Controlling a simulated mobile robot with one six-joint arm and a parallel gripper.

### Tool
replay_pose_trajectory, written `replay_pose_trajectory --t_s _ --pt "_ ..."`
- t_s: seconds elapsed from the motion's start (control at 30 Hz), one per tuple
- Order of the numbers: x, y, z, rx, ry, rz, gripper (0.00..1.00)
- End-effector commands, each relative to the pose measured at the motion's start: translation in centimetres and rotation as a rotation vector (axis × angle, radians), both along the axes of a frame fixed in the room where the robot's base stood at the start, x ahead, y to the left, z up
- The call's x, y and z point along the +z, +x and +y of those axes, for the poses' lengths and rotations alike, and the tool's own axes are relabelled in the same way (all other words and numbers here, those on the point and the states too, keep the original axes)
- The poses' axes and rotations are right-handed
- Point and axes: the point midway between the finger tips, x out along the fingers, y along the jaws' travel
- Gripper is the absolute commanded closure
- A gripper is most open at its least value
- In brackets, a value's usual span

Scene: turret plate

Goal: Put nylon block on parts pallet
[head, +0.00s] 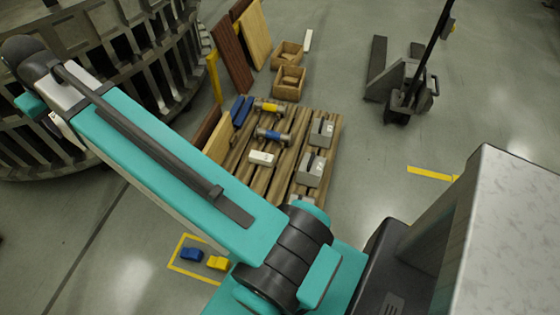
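The wooden parts pallet (262,181) lies on the floor near the middle of the head view. A small white block (262,158), which looks like the nylon block, rests on the pallet's slats toward the left. Two grey blocks (321,132) (311,169) with dark marks sit at the pallet's right side. A yellow-banded part (269,107) and a blue-banded part (272,135) lie farther back on it. My teal arm stretches to the upper left and covers the pallet's near part. My gripper does not show, so its hold is hidden.
A large slatted ring structure (130,50) stands at the upper left. Boards (232,55) and wooden crates (289,83) are behind the pallet. A pallet jack (402,82) stands at the upper right. Blue (191,254) and yellow (218,263) items lie inside a yellow floor marking.

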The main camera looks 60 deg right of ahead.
Motion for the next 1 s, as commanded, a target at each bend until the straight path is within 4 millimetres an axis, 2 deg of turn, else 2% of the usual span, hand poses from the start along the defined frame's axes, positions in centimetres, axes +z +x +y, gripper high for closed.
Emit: replay_pose_trajectory --t_s 0.17,0.47,1.0 --pt "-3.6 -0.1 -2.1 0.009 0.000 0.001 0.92" --pt "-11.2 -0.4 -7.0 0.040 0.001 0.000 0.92" --pt "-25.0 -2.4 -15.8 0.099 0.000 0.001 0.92"
